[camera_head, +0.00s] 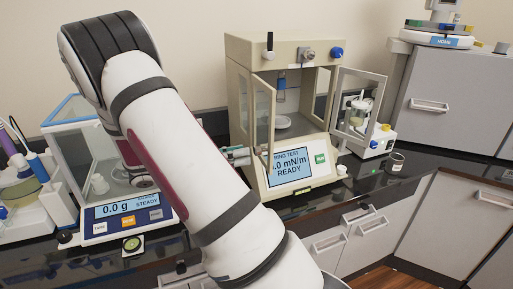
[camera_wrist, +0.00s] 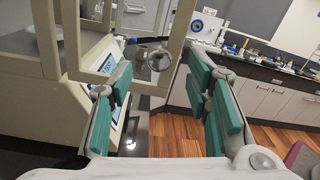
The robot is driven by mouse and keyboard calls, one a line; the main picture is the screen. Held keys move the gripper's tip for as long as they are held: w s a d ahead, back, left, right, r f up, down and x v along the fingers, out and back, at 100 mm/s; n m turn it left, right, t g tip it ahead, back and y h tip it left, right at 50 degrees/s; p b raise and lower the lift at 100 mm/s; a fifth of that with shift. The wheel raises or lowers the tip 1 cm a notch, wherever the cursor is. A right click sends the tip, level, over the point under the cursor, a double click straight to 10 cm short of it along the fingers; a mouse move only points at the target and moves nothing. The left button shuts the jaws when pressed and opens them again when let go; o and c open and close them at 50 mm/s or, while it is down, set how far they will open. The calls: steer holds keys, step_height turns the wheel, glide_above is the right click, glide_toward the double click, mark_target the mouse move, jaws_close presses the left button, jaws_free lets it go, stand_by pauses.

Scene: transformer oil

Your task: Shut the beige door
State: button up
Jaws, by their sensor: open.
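The beige door (camera_head: 263,120) is a beige-framed glass panel. It stands swung open at the left front of the beige ring test instrument (camera_head: 290,48). In the wrist view the door's frame (camera_wrist: 125,75) crosses the upper left, with a round metal knob (camera_wrist: 160,60) close to its lower right corner. My gripper (camera_head: 240,155) is beside the door's lower part, mostly hidden behind my arm in the head view. In the wrist view my gripper (camera_wrist: 160,76) has its teal fingers apart, with the door's lower right corner near the gap. I cannot tell whether they touch it.
A second glass door (camera_head: 358,103), pale-framed, stands open at the instrument's right. A balance (camera_head: 125,222) reading 0.0 g is at the left. A small device (camera_head: 372,140) and a dark cup (camera_head: 396,162) stand at the right. The black counter front (camera_head: 350,193) has some free room.

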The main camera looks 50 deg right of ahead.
mark_target(254, 150)
steer(key=shift+p+x, duration=0.5)
steer(key=shift+x, duration=1.75)
jaws_close()
